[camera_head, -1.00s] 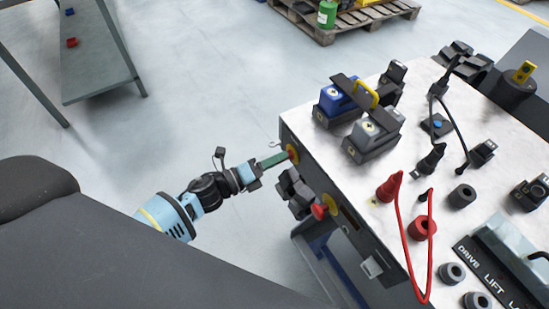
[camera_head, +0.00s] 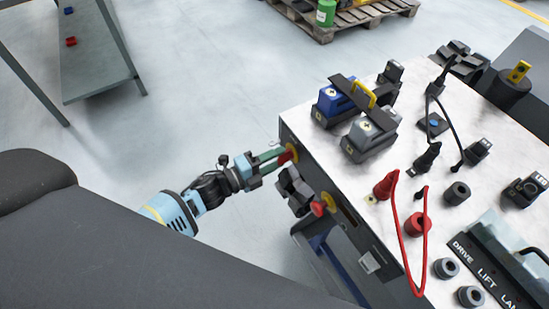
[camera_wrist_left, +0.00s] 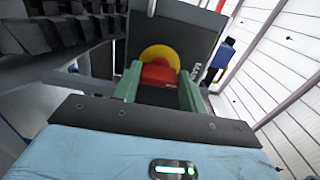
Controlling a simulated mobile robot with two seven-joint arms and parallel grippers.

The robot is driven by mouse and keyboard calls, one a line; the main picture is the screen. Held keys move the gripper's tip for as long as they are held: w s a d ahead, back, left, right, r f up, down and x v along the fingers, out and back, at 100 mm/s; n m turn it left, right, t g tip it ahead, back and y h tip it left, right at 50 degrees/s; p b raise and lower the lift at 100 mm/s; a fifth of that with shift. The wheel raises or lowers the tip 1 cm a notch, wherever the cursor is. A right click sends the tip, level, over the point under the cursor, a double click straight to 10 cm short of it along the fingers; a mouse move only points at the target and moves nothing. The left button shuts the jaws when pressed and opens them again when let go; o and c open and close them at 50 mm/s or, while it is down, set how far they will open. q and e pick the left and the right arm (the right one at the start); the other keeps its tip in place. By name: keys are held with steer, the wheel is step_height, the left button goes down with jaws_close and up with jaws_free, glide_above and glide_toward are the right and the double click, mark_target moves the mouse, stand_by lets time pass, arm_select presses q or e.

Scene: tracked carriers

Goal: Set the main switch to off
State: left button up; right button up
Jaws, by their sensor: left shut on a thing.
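The main switch is a red knob (camera_head: 287,157) on a yellow disc, on the dark side face of the white-topped cabinet. In the left wrist view the red knob (camera_wrist_left: 160,74) sits in front of the yellow disc (camera_wrist_left: 159,52), with partly hidden lettering to its right. My left gripper (camera_head: 280,157) has green fingers, one on each side of the knob, and is shut on it. The fingers also show in the left wrist view (camera_wrist_left: 159,88). The knob's exact angle against any off mark cannot be read. My right gripper is not in view.
A red mushroom button (camera_head: 318,208) on yellow sits lower along the same face, and a black block (camera_head: 294,190) juts out between it and the knob. The cabinet top (camera_head: 408,150) carries battery-like blocks, plugs and a red cable (camera_head: 428,245). The floor left of the cabinet is clear.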

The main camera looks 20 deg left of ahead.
arm_select(q)
steer(key=o, duration=1)
steer(key=v, duration=0.8)
